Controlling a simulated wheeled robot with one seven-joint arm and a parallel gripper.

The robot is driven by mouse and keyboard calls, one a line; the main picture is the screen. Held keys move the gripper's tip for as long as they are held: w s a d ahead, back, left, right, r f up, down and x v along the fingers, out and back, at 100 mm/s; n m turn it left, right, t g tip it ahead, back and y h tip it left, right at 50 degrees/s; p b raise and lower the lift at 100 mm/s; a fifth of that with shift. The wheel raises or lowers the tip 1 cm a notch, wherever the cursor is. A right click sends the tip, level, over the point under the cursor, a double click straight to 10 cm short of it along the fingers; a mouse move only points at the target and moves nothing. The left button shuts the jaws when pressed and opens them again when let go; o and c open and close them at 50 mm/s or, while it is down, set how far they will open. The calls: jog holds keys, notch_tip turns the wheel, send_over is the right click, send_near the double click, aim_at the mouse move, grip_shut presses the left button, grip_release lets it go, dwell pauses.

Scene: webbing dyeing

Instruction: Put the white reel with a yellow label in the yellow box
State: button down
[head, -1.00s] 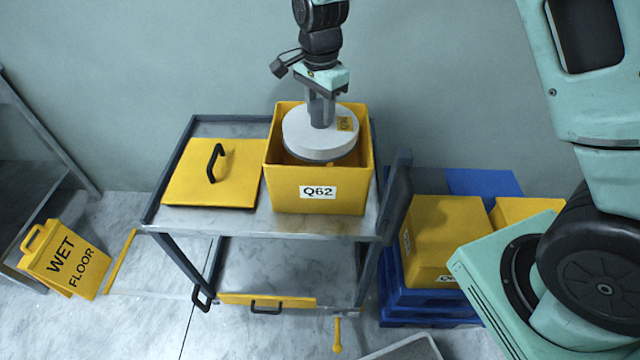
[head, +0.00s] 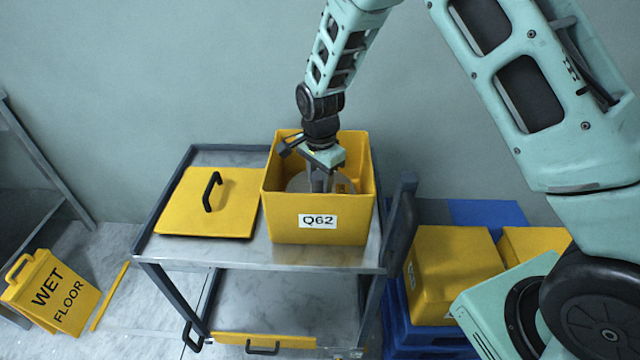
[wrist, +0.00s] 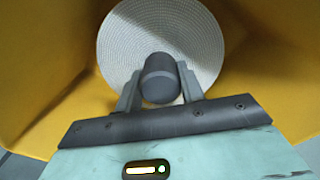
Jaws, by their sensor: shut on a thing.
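The white reel (head: 298,184) is down inside the yellow box (head: 318,232) marked Q62, which stands on the metal cart. My gripper (head: 320,186) reaches into the box from above, its fingers shut on the reel's dark central hub. In the wrist view, the reel's ribbed white face (wrist: 120,50) shows beyond the fingers, and the gripper (wrist: 160,88) has the grey hub between its fingers. The yellow box walls (wrist: 40,70) surround the reel. The reel's underside is hidden, so I cannot tell whether it touches the box floor.
A yellow lid (head: 235,205) with a black handle lies on the cart (head: 170,248), left of the box. A wet-floor sign (head: 52,292) stands at far left. Yellow boxes (head: 455,265) sit on blue pallets (head: 430,330) at right.

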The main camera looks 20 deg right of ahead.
jog(key=shift+f, duration=1)
jog(key=shift+f, duration=0.2)
jog(key=c, duration=0.9)
grip_release()
jog(key=shift+r, duration=0.1)
